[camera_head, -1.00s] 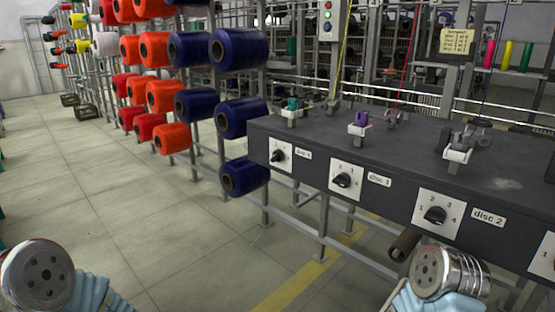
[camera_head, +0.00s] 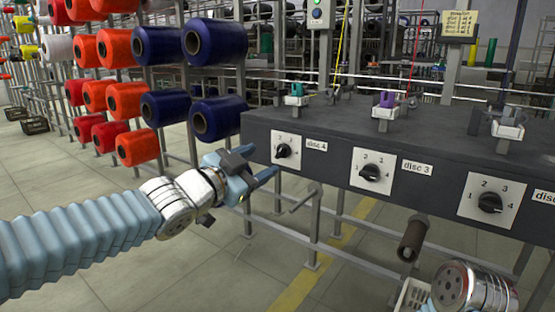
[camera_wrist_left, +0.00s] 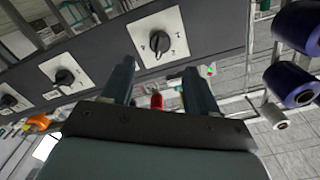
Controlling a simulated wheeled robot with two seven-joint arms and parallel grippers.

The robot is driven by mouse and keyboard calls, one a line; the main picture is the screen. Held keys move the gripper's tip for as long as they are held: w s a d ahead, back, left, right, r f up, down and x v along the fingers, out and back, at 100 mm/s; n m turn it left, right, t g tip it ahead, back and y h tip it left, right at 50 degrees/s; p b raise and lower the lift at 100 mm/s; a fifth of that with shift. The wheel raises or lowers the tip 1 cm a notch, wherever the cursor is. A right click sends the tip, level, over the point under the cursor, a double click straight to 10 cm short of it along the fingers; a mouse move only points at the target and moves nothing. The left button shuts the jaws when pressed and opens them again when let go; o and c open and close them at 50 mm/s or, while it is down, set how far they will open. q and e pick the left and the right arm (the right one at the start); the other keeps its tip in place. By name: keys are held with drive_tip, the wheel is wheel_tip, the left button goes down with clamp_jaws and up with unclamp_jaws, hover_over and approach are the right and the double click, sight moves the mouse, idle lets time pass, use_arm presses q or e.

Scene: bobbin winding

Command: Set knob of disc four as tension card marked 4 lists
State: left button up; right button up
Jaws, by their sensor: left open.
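The disc four knob (camera_head: 283,151) is a black pointer knob on a white plate at the left end of the dark machine front, beside the label "disc 4" (camera_head: 316,146). In the left wrist view a black knob on a white plate (camera_wrist_left: 159,43) lies just beyond the fingertips. My left gripper (camera_head: 262,168) is open and empty, just left of and slightly below that plate, apart from the knob. It also shows in the left wrist view (camera_wrist_left: 157,78). A yellowed card (camera_head: 459,25) hangs at the upper right; its writing is too small to read. My right gripper is out of view.
The disc 3 knob (camera_head: 371,172) and disc 2 knob (camera_head: 490,202) sit further right on the machine front (camera_head: 333,172). A dark roller (camera_head: 411,240) hangs below the machine. Floor is open at lower left.

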sight(279, 152)
use_arm(q)
drive_tip(key=x, duration=0.7)
drive_tip(key=shift+w+d+b, duration=0.1)
drive_tip(key=shift+d+b, duration=0.05)
drive_tip(key=shift+b, duration=0.2)
drive_tip(key=c, duration=1)
